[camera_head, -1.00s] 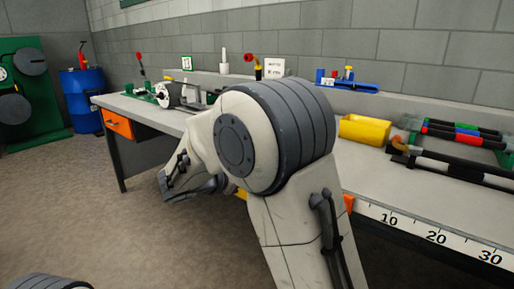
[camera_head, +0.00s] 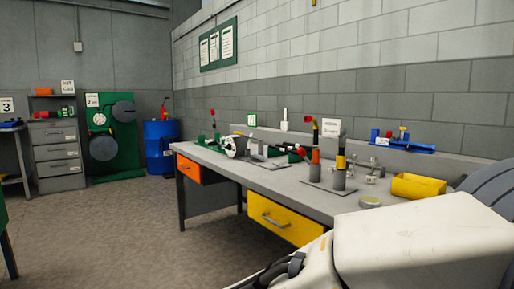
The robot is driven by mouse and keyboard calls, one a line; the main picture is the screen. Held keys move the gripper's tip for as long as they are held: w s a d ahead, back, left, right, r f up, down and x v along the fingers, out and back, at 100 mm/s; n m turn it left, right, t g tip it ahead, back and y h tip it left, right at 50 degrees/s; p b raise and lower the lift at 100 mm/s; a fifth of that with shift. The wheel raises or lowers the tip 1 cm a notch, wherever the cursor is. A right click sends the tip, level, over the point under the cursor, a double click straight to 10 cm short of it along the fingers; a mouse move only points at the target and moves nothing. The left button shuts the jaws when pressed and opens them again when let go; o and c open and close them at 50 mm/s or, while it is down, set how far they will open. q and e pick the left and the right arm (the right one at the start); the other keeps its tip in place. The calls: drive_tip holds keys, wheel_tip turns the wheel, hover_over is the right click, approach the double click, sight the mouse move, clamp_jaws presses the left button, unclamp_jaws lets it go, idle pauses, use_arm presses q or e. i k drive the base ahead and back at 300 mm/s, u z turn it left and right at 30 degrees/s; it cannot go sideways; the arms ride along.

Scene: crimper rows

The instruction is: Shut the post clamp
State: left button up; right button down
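I cannot tell for sure which piece is the post clamp. Two short upright posts stand on a flat plate (camera_head: 328,187) on the grey bench: one with an orange band (camera_head: 315,156) and one with a yellow band (camera_head: 340,162). A dark lever with a red tip (camera_head: 308,119) rises above the orange-banded post. Whether any clamp there is open or shut is too small to tell. Part of my own pale arm fills the lower right corner. Neither gripper shows.
The bench (camera_head: 235,172) runs along the block wall, with an orange drawer (camera_head: 188,169) and a yellow drawer (camera_head: 284,217). A yellow bin (camera_head: 418,187) and a blue tool (camera_head: 402,143) are at right. A blue barrel (camera_head: 161,147) stands beyond the bench. The floor at left is clear.

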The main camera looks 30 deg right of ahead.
sight(301, 152)
drive_tip(key=u, duration=0.45)
drive_tip(key=i, duration=1.25)
drive_tip(key=z, duration=1.45)
drive_tip(key=i, duration=0.75)
drive_tip(key=z, duration=0.7)
